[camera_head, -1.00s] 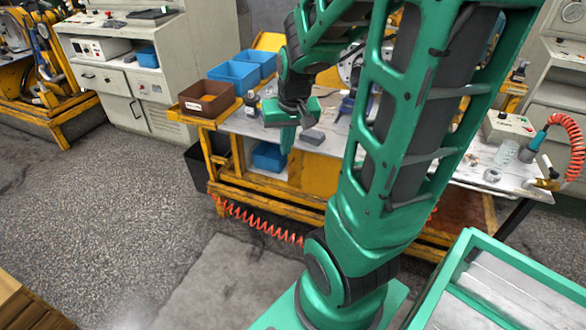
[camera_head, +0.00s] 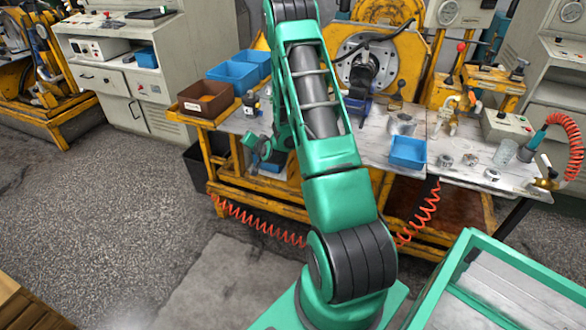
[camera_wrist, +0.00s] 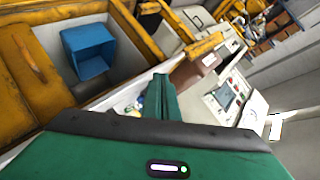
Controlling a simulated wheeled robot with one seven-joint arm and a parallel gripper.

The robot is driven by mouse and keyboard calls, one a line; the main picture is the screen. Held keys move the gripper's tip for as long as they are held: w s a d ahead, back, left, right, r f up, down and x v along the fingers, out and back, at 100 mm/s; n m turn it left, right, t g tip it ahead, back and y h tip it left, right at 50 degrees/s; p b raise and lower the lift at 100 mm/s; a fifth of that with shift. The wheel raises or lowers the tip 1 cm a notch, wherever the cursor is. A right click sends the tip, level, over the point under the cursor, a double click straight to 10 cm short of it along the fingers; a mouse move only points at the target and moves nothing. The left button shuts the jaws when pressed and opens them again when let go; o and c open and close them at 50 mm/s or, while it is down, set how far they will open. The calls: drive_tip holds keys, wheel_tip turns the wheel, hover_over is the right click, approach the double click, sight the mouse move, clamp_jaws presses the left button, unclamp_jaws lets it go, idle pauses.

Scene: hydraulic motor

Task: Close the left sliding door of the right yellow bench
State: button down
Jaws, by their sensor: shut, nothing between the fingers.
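The yellow bench (camera_head: 222,165) stands in the middle of the head view, mostly behind my arm. Its lower compartment is open at the left, and a blue bin (camera_wrist: 90,52) shows inside it in the wrist view. In the head view my arm hides this panel. My gripper (camera_head: 263,150) is at the bench's front left, near the worktop edge. Its fingers (camera_wrist: 160,98) are shut and empty; I cannot tell whether they touch the bench.
A brown bin (camera_head: 206,98) and blue bins (camera_head: 233,75) stand on the bench's left end. A small blue tray (camera_head: 408,152) lies on the worktop. Red coiled hoses (camera_head: 262,224) hang at the front. A green-framed cart (camera_head: 470,262) is at lower right. The floor at left is clear.

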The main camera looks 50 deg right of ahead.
drive_tip(key=s+d+f+m+t+h, duration=0.1)
drive_tip(key=s+d+f+m+h, duration=0.2)
drive_tip(key=d+f+m+h, duration=0.45)
drive_tip(key=m+g+h, duration=0.3)
drive_tip(key=m, duration=0.3)
approach(295, 165)
drive_tip(key=s+a+r, duration=0.3)
drive_tip(key=a+r, duration=0.1)
drive_tip(key=shift+s+x, duration=0.2)
drive_tip(key=shift+x, duration=4.7)
drive_tip(key=shift+d+r, duration=0.2)
